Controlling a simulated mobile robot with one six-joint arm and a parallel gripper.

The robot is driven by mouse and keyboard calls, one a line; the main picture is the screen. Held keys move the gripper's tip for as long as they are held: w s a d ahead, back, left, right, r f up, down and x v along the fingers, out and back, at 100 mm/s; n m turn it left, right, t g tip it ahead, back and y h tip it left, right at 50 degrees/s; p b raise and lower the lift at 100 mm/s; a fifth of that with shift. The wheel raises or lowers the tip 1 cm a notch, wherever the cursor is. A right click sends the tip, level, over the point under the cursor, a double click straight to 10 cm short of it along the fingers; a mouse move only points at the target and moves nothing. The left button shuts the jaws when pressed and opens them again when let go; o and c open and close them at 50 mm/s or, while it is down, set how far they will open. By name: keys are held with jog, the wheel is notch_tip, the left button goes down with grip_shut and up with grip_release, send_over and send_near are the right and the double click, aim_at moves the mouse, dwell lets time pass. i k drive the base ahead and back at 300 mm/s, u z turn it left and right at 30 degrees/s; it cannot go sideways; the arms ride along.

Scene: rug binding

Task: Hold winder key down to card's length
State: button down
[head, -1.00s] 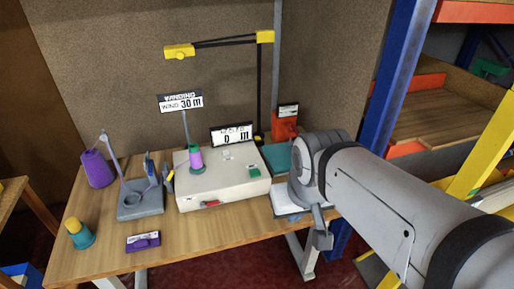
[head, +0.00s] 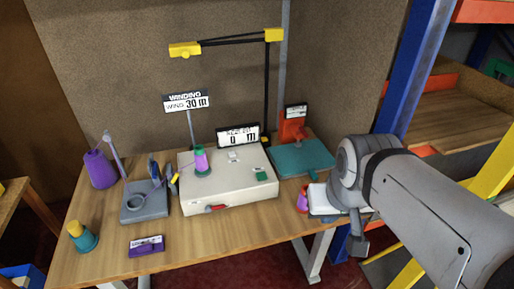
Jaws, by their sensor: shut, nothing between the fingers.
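The winder is a beige box (head: 235,192) on the table, with a pink-and-teal spool (head: 201,162) on top. A green key (head: 261,174) is on its top right and a red lever (head: 216,208) on its front edge; I cannot tell which is the winder key. The card (head: 187,101) behind reads "WINDING, WIND 30 m". The display (head: 238,136) reads 0 m. My gripper (head: 357,246) appears as a small grey end hanging below my arm, right of the winder and apart from it. It looks shut and empty; its fingertips are unclear.
A teal plate (head: 308,159) with an orange stand (head: 291,128) is right of the winder. A white pad (head: 321,203) and a pink-purple item (head: 302,199) are beside my arm. A grey stand (head: 145,207), purple cone (head: 100,170) and purple block (head: 146,246) are left. A blue post (head: 407,75) rises right.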

aim_at(261, 176)
jog(key=i, duration=0.9)
